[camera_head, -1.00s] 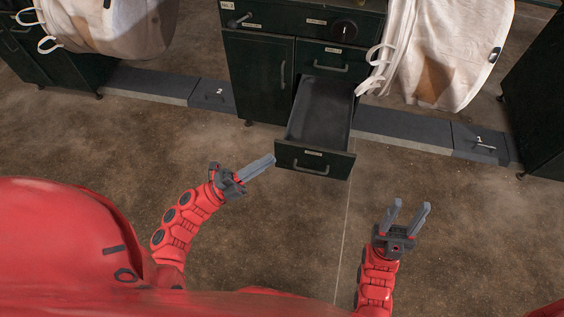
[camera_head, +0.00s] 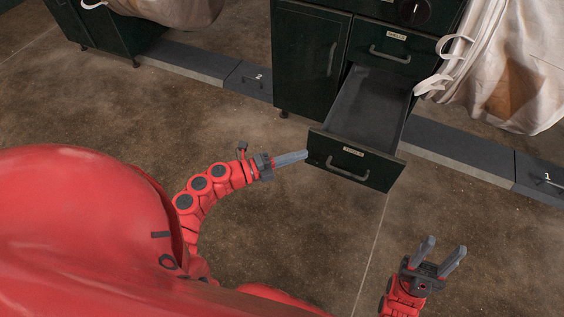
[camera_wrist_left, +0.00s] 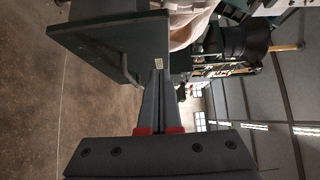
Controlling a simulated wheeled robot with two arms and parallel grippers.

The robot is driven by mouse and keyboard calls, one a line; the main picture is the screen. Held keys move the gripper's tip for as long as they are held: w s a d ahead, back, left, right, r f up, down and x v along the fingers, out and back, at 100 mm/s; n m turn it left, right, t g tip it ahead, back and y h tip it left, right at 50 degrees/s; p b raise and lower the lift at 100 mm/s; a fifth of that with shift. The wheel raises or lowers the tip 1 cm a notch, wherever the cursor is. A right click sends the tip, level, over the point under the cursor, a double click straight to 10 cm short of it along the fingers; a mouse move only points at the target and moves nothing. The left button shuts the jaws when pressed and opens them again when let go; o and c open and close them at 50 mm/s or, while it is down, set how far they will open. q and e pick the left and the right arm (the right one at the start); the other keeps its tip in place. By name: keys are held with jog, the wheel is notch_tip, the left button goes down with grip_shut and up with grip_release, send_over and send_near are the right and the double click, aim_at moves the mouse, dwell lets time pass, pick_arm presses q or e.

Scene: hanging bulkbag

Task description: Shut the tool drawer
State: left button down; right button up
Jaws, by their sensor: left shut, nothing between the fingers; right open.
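The tool drawer (camera_head: 352,165) is pulled out from a dark green cabinet (camera_head: 312,62) and stands open, its tray empty. Its front has a small label and a grey handle (camera_head: 347,163). My left gripper (camera_head: 306,155) is shut and empty, its fingertips at the left edge of the drawer front; I cannot tell if they touch. In the left wrist view the shut fingers (camera_wrist_left: 157,102) point toward the drawer front (camera_wrist_left: 115,45), which appears sideways. My right gripper (camera_head: 443,254) is open and empty over the floor, below and to the right of the drawer.
Another shut drawer (camera_head: 390,53) is above the open one. Pale bulk bags (camera_head: 510,65) hang at the right and at the top left. A low grey plinth (camera_head: 465,157) runs along the cabinets. The concrete floor before the drawer is clear.

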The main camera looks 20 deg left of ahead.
aim_at(323, 140)
pick_arm(q)
jog(key=shift+w+d+f+b, duration=0.1)
jog(key=shift+w+d+b, duration=0.2)
jog(key=shift+w, duration=0.65)
jog(key=shift+w+d+r+b, duration=0.1)
jog(key=shift+w+d+b, duration=0.2)
jog(key=shift+w, duration=0.6)
jog(key=shift+w+d+f+b, duration=0.15)
jog(key=shift+w+b, duration=0.25)
jog(key=shift+w, duration=0.55)
jog(key=shift+w+d, duration=0.1)
